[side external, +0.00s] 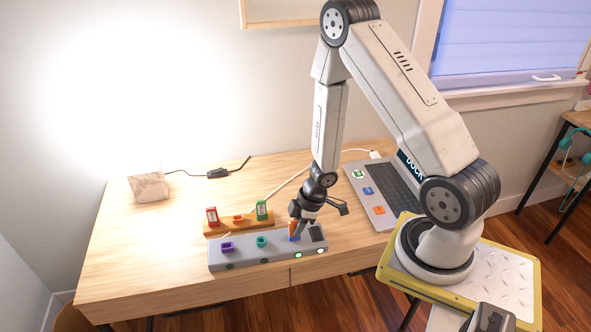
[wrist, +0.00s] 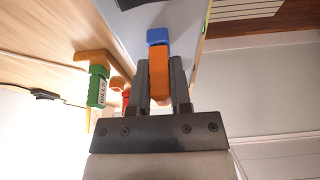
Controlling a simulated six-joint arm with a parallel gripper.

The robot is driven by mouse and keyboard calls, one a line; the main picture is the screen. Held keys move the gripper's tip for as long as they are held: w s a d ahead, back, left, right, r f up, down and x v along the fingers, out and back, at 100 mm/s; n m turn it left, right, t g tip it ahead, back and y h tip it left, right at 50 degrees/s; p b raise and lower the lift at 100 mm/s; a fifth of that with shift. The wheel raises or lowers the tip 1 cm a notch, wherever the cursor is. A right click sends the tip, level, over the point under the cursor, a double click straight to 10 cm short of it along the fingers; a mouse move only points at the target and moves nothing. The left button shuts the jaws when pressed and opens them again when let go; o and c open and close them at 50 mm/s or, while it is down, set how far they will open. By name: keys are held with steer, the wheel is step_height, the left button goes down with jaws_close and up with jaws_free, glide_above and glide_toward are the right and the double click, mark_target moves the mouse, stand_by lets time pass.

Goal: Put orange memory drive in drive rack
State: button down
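The orange memory drive (wrist: 159,75) is between the fingers of my gripper (wrist: 160,68), which appear to press on both its sides. In the side view the drive (side external: 292,226) is upright, partly hidden by my gripper (side external: 297,222). Its lower end meets the blue socket (side external: 294,239) on the grey dock; the blue piece (wrist: 157,37) also shows just past the drive in the wrist view. I cannot tell whether the drive is seated in it. The wooden drive rack (side external: 226,228) lies behind the dock, with an orange socket (side external: 238,218) that stands empty between two drives.
A red drive (side external: 212,215) and a green drive (side external: 262,210) stand in the wooden rack. The grey dock (side external: 245,256) also has purple (side external: 227,246) and teal (side external: 261,241) sockets. A laptop (side external: 385,190) lies to the right. The desk's left side is mostly clear.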

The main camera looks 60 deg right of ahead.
mark_target(294, 222)
steer(key=shift+r, duration=0.6)
stand_by(0.6)
steer(key=shift+r, duration=0.35)
steer(key=shift+r, duration=1.15)
steer(key=shift+r, duration=2.35)
steer(key=w+a+f, duration=0.1)
steer(key=w+f, duration=0.1)
steer(key=w, duration=1.6)
steer(key=shift+a, duration=0.4)
steer(key=shift+f, duration=0.2)
